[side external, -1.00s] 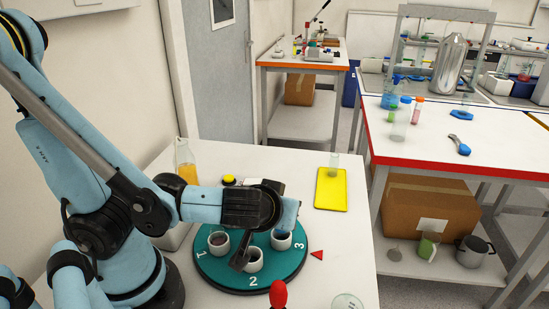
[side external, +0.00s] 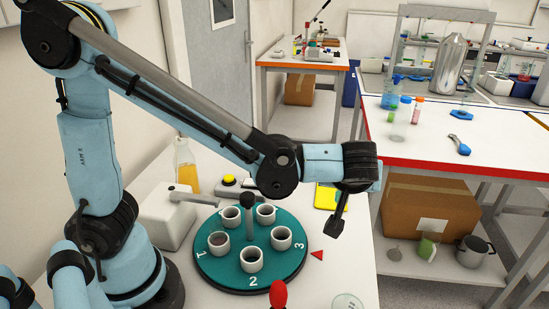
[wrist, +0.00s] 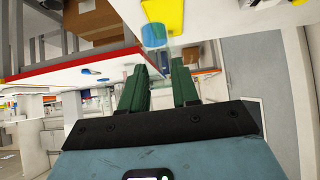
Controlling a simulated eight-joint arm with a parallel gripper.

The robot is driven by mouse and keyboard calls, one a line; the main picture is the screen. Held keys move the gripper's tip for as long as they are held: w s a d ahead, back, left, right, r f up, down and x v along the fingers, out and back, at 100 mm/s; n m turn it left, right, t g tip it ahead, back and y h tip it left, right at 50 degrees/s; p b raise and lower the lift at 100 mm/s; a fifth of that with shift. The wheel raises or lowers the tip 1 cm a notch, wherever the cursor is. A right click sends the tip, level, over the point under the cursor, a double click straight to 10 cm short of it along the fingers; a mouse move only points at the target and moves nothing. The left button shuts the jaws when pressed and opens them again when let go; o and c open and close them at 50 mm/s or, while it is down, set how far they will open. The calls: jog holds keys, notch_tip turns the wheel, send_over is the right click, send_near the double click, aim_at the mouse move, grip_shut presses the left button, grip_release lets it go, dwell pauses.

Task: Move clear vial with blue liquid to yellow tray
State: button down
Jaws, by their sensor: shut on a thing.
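My gripper (side external: 336,230) hangs to the right of the turntable, in front of the yellow tray (side external: 328,199), which my arm partly covers. In the wrist view, the gripper (wrist: 160,75) is shut on the clear vial with blue liquid (wrist: 153,35). Its blue end points away from the fingers and appears close to the yellow tray (wrist: 165,12) at the top of that picture. Whether they touch cannot be told. I cannot make out the vial in the side view.
A green turntable (side external: 218,265) with several white cups stands on the white table. A flask with orange liquid (side external: 186,172) and a yellow button (side external: 229,180) are behind it. A red-tipped object (side external: 278,294) is at the front. A red-edged bench (side external: 500,150) stands right.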

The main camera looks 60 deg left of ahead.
jog(key=shift+s+a+x, duration=0.1)
jog(key=shift+a+x, duration=0.1)
jog(key=shift+x, duration=2.5)
jog(key=shift+s+a+x, duration=0.15)
jog(key=shift+a+x, duration=0.05)
jog(key=shift+x, duration=2.55)
jog(key=shift+s+a+x, duration=0.1)
jog(key=shift+a+x, duration=0.1)
jog(key=shift+x, duration=2.5)
jog(key=c, duration=0.8)
grip_release()
jog(key=shift+r, duration=0.1)
